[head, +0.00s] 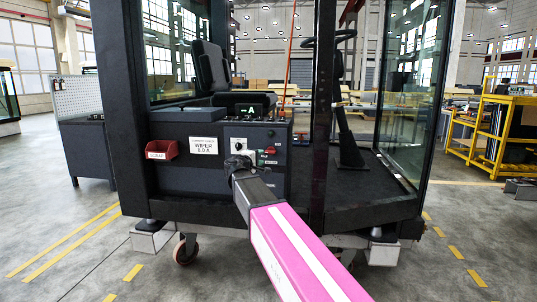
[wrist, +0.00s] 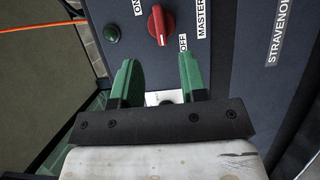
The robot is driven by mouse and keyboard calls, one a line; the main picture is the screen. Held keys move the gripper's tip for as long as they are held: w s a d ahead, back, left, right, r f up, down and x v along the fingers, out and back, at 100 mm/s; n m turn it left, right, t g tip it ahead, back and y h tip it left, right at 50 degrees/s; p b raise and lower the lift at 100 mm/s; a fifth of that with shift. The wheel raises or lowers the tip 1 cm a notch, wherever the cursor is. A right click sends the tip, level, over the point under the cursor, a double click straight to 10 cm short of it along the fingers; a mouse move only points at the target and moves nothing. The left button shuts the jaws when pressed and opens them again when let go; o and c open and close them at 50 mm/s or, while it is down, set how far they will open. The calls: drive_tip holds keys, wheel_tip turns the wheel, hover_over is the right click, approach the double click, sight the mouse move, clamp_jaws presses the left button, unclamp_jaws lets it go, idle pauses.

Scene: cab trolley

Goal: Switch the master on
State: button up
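The master switch is a red rotary knob (wrist: 161,24) on the dark panel, with its grip running nearly up and down in the wrist view. An ON label (wrist: 137,8) is at its upper left, an OFF label (wrist: 183,43) at its lower right, and a MASTER label (wrist: 202,20) to its right. The knob also shows small in the head view (head: 271,151). My gripper (wrist: 158,75) has its green fingers apart with nothing gripped, just below the knob in the wrist view. In the head view my gripper (head: 238,163) is at the panel, left of the knob.
A white plate (wrist: 153,99) shows partly between the fingers. A green button (wrist: 112,34) is left of the knob. In the head view, a red bin (head: 161,150) and a WIPER label (head: 204,147) are on the console. A cab post (head: 322,110) stands right of it.

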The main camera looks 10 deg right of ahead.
sight(269, 153)
drive_tip(key=x, duration=0.8)
drive_tip(key=shift+d, duration=0.1)
clamp_jaws()
